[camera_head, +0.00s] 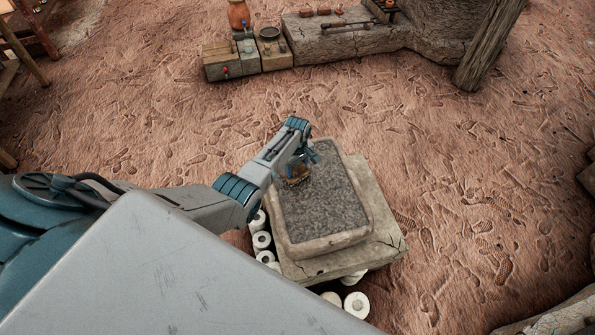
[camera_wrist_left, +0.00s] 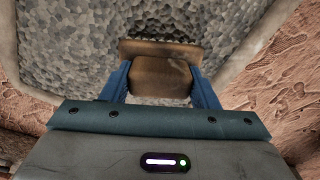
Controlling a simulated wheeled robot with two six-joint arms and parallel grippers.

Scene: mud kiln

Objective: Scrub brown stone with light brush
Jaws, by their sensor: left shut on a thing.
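The brown stone (camera_head: 345,221) is a rectangular slab with a grey, rough, pebbly top and a pale brown rim. It lies on a cracked stone block (camera_head: 387,241). My left gripper (camera_head: 299,166) is over the stone's upper left part. In the left wrist view the gripper (camera_wrist_left: 160,80) is shut on the brush (camera_wrist_left: 158,75), a brown wooden block held between two blue fingers. The brush (camera_head: 297,178) is partly hidden by the gripper in the head view. It is close over the grey surface (camera_wrist_left: 80,45); I cannot tell whether it touches. My right gripper is not in view.
Several white rolls (camera_head: 357,304) stand around and under the block. At the back are wooden boxes (camera_head: 222,62) with a clay jar (camera_head: 238,14), and a low stone ledge (camera_head: 335,40) with small tools. A leaning log (camera_head: 490,45) is at the upper right. The sandy floor right of the stone is clear.

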